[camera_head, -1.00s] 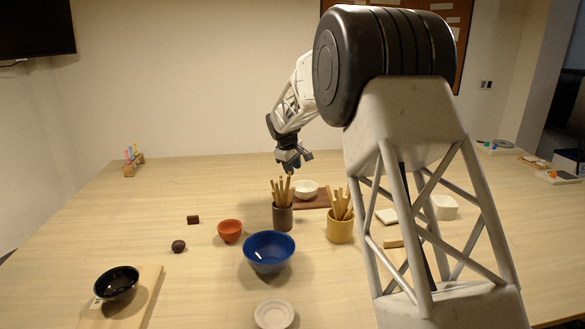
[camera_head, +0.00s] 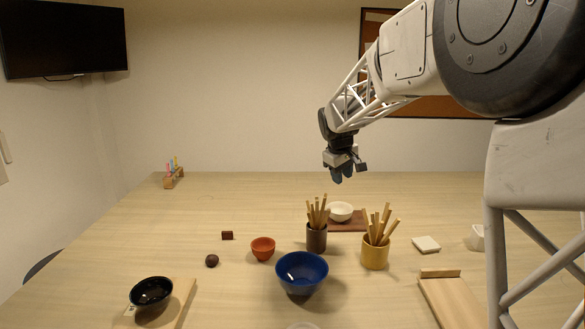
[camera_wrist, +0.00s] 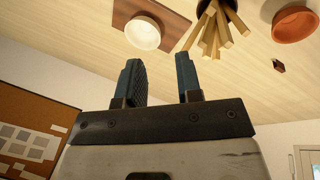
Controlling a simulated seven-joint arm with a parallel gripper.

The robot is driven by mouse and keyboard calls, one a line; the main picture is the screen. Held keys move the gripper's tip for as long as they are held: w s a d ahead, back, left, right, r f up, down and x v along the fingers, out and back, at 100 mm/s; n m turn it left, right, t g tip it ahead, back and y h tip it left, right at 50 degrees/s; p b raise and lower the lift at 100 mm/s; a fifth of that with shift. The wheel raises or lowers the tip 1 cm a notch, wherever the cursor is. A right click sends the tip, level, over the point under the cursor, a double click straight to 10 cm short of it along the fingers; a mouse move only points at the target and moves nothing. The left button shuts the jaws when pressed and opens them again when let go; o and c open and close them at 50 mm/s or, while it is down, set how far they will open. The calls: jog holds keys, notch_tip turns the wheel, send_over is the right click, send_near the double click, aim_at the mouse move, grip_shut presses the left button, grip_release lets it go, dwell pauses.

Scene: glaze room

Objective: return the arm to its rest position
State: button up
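My gripper (camera_head: 345,174) hangs in the air above the back of the table, higher than the dark cup of sticks and the white bowl, touching nothing. In the wrist view its two blue fingers (camera_wrist: 160,78) stand apart with an empty gap between them. My arm reaches in from the right of the head view.
Below are a dark cup (camera_head: 316,238) and a yellow cup (camera_head: 374,254) of sticks, a white bowl (camera_head: 340,210) on a brown board (camera_head: 358,224), blue (camera_head: 302,275) and orange (camera_head: 263,249) bowls, and a black bowl (camera_head: 151,291). The table's back left is mostly clear.

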jog(key=s+d+r+m+t+y, duration=0.1)
jog(key=s+d+r+m, duration=0.2)
jog(key=s, duration=1.7)
jog(key=s+r+m+t, duration=0.15)
jog(key=s+r, duration=0.35)
jog(key=s, duration=1.5)
jog(key=shift+s+f+m, duration=0.65)
jog(key=shift+s+f, duration=0.7)
jog(key=shift+s, duration=2.2)
jog(key=shift+s+f+m, duration=0.6)
jog(key=shift+s+f, duration=0.7)
jog(key=shift+s, duration=2.25)
notch_tip(320, 180, down, 9)
jog(key=w+g, duration=0.1)
jog(key=g, duration=0.2)
jog(key=shift+w+d+y, duration=0.25)
jog(key=shift+y, duration=0.05)
